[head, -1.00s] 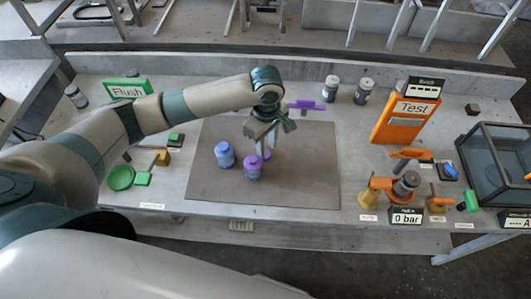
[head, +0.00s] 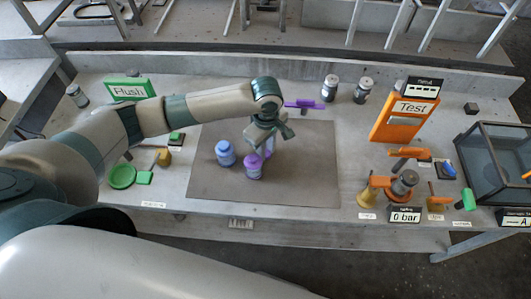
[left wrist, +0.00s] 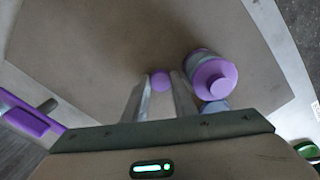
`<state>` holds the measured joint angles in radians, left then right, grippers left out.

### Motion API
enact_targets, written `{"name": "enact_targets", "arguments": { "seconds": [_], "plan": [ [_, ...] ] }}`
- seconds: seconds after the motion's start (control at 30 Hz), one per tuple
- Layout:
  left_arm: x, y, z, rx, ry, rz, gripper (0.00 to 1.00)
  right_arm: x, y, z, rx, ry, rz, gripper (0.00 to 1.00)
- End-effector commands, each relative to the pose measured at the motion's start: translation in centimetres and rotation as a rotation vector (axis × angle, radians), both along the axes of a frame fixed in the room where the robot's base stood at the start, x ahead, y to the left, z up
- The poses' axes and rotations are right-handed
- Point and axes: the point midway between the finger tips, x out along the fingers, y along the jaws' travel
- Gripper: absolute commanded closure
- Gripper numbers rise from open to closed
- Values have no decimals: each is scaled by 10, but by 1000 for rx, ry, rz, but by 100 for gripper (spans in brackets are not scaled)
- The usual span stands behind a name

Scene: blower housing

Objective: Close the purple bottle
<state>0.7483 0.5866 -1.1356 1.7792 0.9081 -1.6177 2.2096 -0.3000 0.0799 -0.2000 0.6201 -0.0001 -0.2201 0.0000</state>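The purple bottle (head: 253,170) stands on the dark mat in the head view. In the left wrist view it (left wrist: 202,62) shows to the right of the fingers. A small round purple piece, seemingly its cap (left wrist: 160,81), is apart from the bottle and between the tips of my left gripper (left wrist: 161,84). It also shows beside the bottle in the head view (head: 267,154). My left gripper (head: 263,150) points down just behind the bottle. Its fingers flank the cap closely; I cannot tell whether they press on it. My right gripper is not in view.
A blue bottle (head: 225,153) stands left of the purple one. A purple bar-like part (head: 304,104) lies behind the mat. Orange fittings (head: 380,183) and the Test panel (head: 398,122) are at the right. The right half of the mat (head: 305,165) is clear.

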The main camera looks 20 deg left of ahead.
Motion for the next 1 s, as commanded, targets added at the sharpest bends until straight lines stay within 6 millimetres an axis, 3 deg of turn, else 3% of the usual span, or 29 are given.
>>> {"name": "enact_targets", "arguments": {
  "seconds": [0.37,0.67,1.0],
  "plan": [
    [0,0,4,0,-1,0,96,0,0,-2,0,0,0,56],
    [1,-1,37,-2,-3,-1,96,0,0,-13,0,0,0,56],
    [-13,-64,76,-6,-1,-5,96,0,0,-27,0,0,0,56]
  ]
}}
